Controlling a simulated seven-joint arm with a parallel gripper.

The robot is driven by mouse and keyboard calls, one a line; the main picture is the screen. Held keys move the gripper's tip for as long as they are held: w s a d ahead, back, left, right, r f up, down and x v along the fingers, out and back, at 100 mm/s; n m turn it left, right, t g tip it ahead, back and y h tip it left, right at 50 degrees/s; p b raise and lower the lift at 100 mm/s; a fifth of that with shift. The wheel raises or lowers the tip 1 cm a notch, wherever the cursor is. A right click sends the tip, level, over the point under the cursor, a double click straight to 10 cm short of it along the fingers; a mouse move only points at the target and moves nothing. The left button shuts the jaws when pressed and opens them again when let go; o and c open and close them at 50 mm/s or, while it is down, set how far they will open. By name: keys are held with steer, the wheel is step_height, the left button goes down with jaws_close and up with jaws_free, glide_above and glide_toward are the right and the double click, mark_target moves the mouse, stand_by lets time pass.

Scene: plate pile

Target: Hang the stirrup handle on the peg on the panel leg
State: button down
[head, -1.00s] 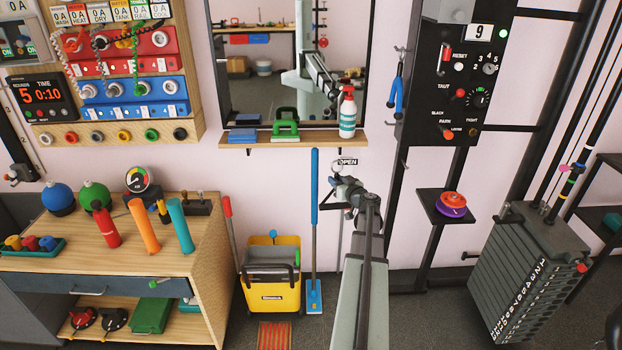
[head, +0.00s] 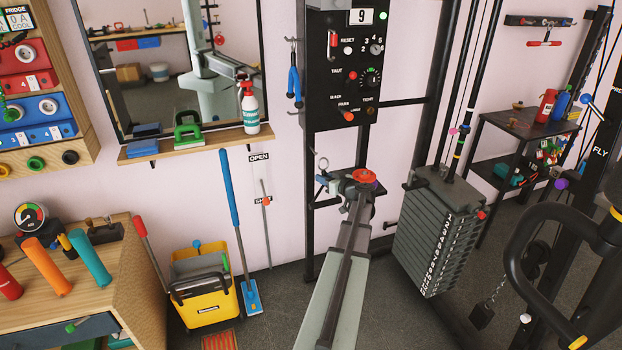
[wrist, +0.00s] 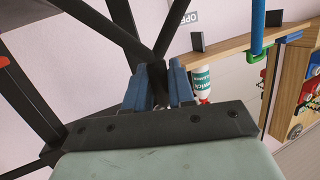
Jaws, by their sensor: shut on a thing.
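My gripper (head: 334,184) is in front of the panel's lower leg, near the small shelf. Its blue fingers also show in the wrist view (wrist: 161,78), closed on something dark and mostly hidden. I take this to be the stirrup handle; a small grey ring (head: 322,162) stands up at the fingertips in the head view, seemingly its top. The black panel leg (head: 308,154) runs down behind and left of the ring. A small peg (head: 292,113) projects left near the panel's bottom, above and left of the ring. The ring appears apart from the peg.
A hook on the panel's left side carries a blue-gripped item (head: 295,82). A red disc (head: 365,176) lies just behind my gripper. The weight stack (head: 435,232) stands right. A wooden shelf (head: 190,146) with a spray bottle (head: 249,108) is left.

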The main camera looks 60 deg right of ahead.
steer(key=shift+w+d, duration=0.1)
steer(key=shift+d, duration=0.2)
steer(key=w+d+f, duration=0.2)
steer(key=w+d, duration=0.4)
steer(key=shift+w+d, duration=0.35)
stand_by(1.3)
stand_by(0.5)
steer(key=c, duration=0.9)
jaws_free()
steer(key=shift+s, duration=0.1)
steer(key=v, duration=1.3)
steer(key=shift+s+a+r, duration=0.1)
steer(key=shift+s+a, duration=0.1)
steer(key=shift+s, duration=0.05)
